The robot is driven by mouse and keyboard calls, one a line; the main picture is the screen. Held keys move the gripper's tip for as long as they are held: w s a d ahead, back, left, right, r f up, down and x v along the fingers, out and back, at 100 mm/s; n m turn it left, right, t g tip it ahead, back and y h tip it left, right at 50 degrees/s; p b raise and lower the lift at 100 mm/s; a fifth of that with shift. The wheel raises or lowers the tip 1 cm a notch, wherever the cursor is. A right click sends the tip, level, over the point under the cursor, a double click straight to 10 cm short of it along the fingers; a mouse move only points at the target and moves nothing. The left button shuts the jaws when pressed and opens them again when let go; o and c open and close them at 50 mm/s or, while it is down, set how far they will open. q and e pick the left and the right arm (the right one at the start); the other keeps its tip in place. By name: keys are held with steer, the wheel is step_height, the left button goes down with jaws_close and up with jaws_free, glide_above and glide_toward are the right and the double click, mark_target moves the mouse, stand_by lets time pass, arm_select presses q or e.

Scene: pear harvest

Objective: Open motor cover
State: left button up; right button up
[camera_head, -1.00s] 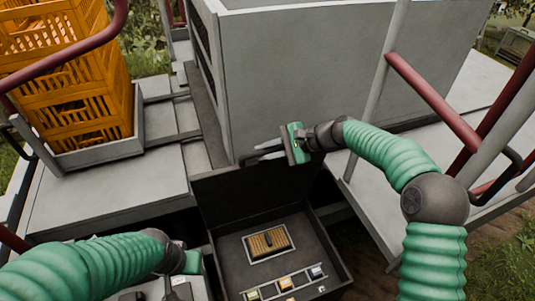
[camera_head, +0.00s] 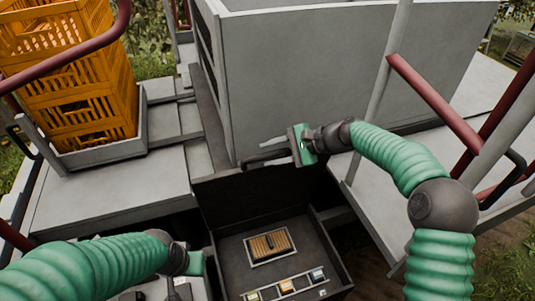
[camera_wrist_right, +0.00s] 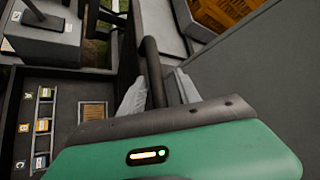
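The motor cover (camera_head: 240,200) is a dark panel standing raised at the back of an open dark box (camera_head: 335,262). Its dark bar handle (camera_head: 262,158) is at the cover's top edge. My right gripper (camera_head: 272,146) is at the handle, its pale fingers spread on either side. In the right wrist view, the handle (camera_wrist_right: 151,68) runs between the two fingers (camera_wrist_right: 160,92), with a gap beside it. My left gripper (camera_head: 188,265) is low at the left of the box; its fingers are not clear.
Inside the box lie a wooden-looking panel (camera_head: 268,246) and a row of small coloured blocks (camera_head: 286,287). A large grey bin (camera_head: 340,75) stands behind the cover. Orange crates (camera_head: 75,90) stand at left. Red and grey rails (camera_head: 435,105) flank the right arm.

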steer(key=b+v, duration=0.1)
steer(key=v, duration=0.2)
steer(key=b+v, duration=0.2)
steer(key=v, duration=0.1)
steer(key=shift+w+d+f, duration=0.15)
steer(key=shift+d+f, duration=0.05)
steer(key=shift+d, duration=0.1)
steer(key=v, duration=0.5)
steer(key=shift+a+r+b, duration=0.15)
steer(key=shift+a+b, duration=0.05)
steer(key=shift+b, duration=0.2)
steer(key=shift+a, duration=0.15)
